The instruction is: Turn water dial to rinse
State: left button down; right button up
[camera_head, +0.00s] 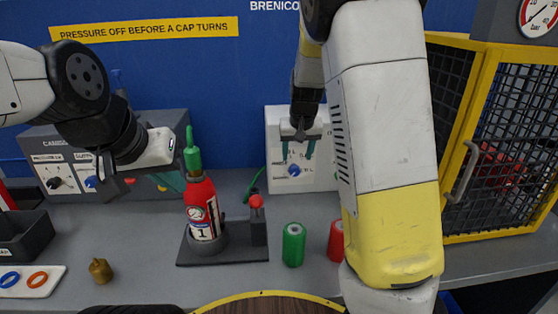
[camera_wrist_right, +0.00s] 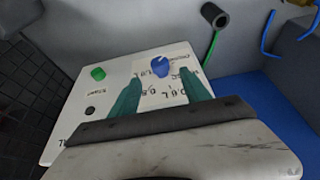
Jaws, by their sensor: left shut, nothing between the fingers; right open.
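A white panel (camera_head: 275,127) at the back middle carries a blue dial (camera_head: 294,171), which I take as the water dial. The right wrist view shows the blue dial (camera_wrist_right: 160,66) on a pale label whose printing is too small to read surely. My right gripper (camera_head: 297,152) is open, its two teal fingers pointing at the panel, the dial between and just beyond the fingertips in the picture. I see no clear contact. My left gripper (camera_head: 176,183) is shut and empty, in front of the grey control box (camera_head: 160,125) and beside the extinguisher.
A red extinguisher (camera_head: 202,205) stands in a dark base. A green cylinder (camera_head: 293,245) and a red one (camera_head: 336,240) stand on the bench. A yellow-framed mesh cage (camera_head: 470,110) stands at right. In the right wrist view, a green button (camera_wrist_right: 98,73) sits left of the dial.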

aim_at(295, 167)
jog(key=x, duration=0.7)
jog(key=shift+w+f, duration=0.25)
jog(key=shift+f, duration=0.1)
grip_shut()
